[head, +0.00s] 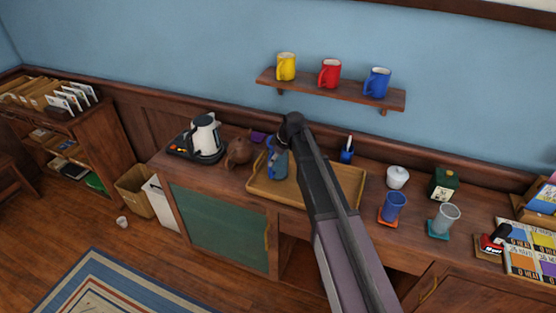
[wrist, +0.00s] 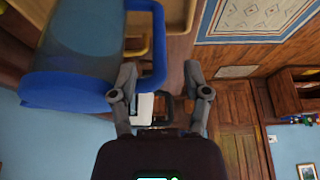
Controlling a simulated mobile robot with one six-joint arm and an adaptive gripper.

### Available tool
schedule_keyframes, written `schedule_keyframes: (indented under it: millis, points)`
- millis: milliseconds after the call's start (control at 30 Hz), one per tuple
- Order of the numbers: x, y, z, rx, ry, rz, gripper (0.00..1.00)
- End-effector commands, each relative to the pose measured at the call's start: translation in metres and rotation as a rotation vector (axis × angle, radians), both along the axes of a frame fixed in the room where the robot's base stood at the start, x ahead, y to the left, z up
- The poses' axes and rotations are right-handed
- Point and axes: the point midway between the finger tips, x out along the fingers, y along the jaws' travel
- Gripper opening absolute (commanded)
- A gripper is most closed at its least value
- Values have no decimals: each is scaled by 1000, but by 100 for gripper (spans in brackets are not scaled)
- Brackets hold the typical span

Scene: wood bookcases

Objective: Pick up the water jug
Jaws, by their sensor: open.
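The water jug, a clear bluish vessel with a blue handle (head: 271,158), stands on a wooden tray (head: 258,192) on the cabinet top. My arm hides part of the tray, and my gripper is hard to make out in the head view. In the wrist view the jug's blue rim or base band (wrist: 65,92) fills the left side, very close. My gripper (wrist: 160,75) is open, with one finger on each side of the handle's outer bar in the picture. I cannot tell whether the fingers touch it.
A kettle (head: 205,137) and brown teapot (head: 239,150) stand left of the tray. A blue pen cup (head: 347,156) is behind it. A blue cup (head: 393,206), clear cup (head: 444,218) and white sugar pot (head: 397,177) stand right. A mug shelf (head: 330,92) is above.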

Motion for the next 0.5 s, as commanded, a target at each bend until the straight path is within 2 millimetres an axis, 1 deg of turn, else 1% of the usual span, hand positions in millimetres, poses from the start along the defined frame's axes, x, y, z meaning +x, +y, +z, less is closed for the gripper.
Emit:
schedule_keyframes:
  millis: [33,500]
  points:
    - [1,1,-6,0,0,0,61]
    - [6,13,-40,0,0,-2,61]
